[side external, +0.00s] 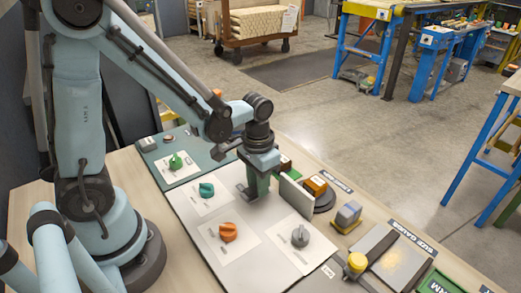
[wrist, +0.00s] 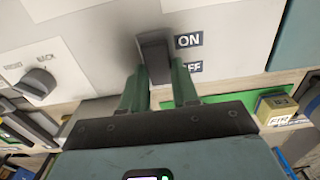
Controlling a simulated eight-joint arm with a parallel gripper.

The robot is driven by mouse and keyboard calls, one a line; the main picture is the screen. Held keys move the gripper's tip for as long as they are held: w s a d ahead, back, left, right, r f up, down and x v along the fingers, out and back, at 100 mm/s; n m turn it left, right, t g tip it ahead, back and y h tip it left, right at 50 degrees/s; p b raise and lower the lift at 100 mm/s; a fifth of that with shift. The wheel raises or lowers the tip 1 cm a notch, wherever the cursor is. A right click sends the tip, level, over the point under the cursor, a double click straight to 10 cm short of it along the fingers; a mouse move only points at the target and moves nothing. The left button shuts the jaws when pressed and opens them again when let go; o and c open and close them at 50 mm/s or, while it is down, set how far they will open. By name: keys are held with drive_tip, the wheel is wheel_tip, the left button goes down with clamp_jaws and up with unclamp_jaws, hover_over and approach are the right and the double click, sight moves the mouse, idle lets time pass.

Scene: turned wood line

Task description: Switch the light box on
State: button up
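A dark lever-like switch (wrist: 155,55) stands on a pale panel in the wrist view, with an ON label (wrist: 188,41) above an OFF label (wrist: 189,67) at its right. My gripper (wrist: 159,68) has its two green fingers apart, one on each side of the switch's lower part. I cannot tell whether they touch it. In the side view my gripper (side external: 257,186) points down at the far part of the pale panel (side external: 262,222), and the fingers largely hide the switch. Which part is the light box, and whether it is lit, I cannot tell.
Green (side external: 176,162), teal (side external: 206,190), orange (side external: 228,232) and grey (side external: 300,236) knobs stand on the panels. A thin pale upright plate (side external: 295,196) is close right of my gripper. Blocks (side external: 316,186) and a yellow-topped part (side external: 356,264) line the bench's right side.

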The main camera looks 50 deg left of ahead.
sight(252, 190)
clamp_jaws()
drive_tip(key=shift+s+t, duration=0.15)
drive_tip(key=shift+t, duration=0.55)
drive_tip(key=o, duration=0.8)
unclamp_jaws()
drive_tip(key=shift+o, duration=0.2)
drive_tip(key=shift+r, duration=0.15)
wheel_tip(252, 190, up, 12)
drive_tip(key=s, duration=0.1)
drive_tip(key=shift+s, duration=0.25)
